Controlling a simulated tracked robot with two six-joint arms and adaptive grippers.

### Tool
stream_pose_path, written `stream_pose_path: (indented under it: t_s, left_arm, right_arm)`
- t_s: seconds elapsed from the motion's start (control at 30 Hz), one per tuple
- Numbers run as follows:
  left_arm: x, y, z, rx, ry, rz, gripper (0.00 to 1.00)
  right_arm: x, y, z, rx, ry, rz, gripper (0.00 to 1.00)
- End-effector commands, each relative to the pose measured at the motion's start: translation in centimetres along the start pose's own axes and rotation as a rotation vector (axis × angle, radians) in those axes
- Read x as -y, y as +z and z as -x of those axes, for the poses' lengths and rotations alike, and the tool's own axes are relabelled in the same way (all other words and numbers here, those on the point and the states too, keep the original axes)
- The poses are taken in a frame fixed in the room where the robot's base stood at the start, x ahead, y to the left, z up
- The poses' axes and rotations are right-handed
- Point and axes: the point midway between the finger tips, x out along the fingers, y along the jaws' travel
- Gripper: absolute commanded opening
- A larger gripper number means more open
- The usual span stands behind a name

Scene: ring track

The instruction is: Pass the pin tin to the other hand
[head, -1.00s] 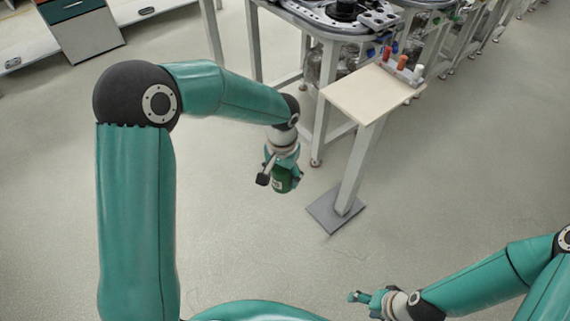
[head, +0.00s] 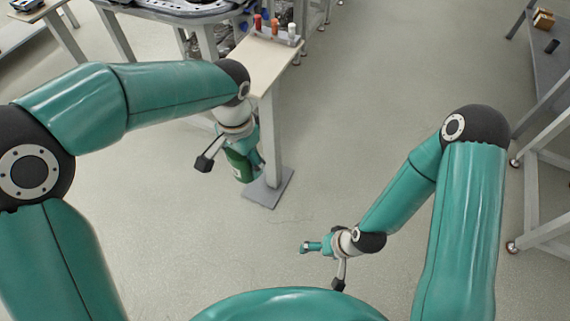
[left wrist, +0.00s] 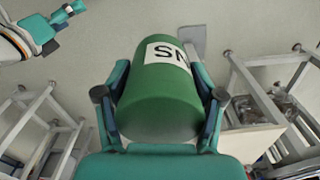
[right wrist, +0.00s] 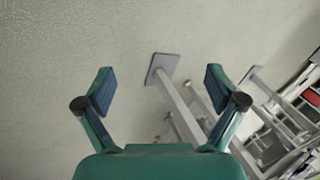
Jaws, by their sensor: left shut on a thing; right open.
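The pin tin (head: 240,162) is a green cylinder with a white label, held above the floor beside the small table. My left gripper (head: 245,168) is shut on it. In the left wrist view the tin (left wrist: 158,95) fills the space between the two fingers, and part of its lettering shows. My right gripper (head: 305,247) is lower and to the right of the tin, apart from it. In the right wrist view my right gripper (right wrist: 158,85) is open, with nothing between its fingers. It also shows at the upper left of the left wrist view (left wrist: 66,14).
A small pedestal table (head: 262,62) bears a rack of coloured bottles (head: 274,28) and stands on a grey foot plate (head: 268,188), close behind the tin. A grey bench (head: 552,62) stands at the right. The floor between my grippers is clear.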

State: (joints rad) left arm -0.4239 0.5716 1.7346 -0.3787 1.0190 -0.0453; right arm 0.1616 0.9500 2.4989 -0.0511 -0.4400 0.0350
Motion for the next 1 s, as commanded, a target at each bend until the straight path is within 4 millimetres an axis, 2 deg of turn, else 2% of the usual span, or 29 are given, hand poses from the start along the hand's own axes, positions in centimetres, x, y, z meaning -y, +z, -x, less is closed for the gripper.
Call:
stream_pose_path:
  t_s: [0.13,0.27,0.4,0.5,0.6,0.73,0.9,1.0]
  left_arm:
    - [0.0,0.0,0.0,-0.001,0.0,0.001,0.27]
    - [0.0,0.0,0.0,-0.001,0.0,0.002,0.27]
    - [0.0,0.0,0.0,-0.001,0.0,0.002,0.27]
    - [0.1,0.0,0.0,-0.001,0.0,0.002,0.27]
    - [0.1,0.0,0.0,-0.001,0.0,0.003,0.27]
    - [0.1,0.0,0.0,-0.001,0.0,0.003,0.27]
    - [0.1,0.0,0.0,-0.001,0.0,0.003,0.27]
    - [0.1,0.0,0.0,-0.001,0.0,0.003,0.27]
  right_arm:
    - [2.4,-3.2,0.0,-0.132,-0.084,0.139,0.94]
    - [5.7,-7.2,1.3,-0.299,-0.209,0.307,0.94]
    - [10.1,-10.8,4.3,-0.49,-0.377,0.505,0.94]
    - [13.1,-12.3,7.2,-0.613,-0.505,0.648,0.94]
    - [15.7,-12.7,10.5,-0.718,-0.637,0.79,0.94]
    - [17.9,-12.2,14.6,-0.82,-0.794,0.968,0.94]
    - [18.8,-10.8,18.4,-0.885,-0.928,1.162,0.94]
    - [18.5,-10.5,19.6,-0.9,-0.949,1.245,0.94]
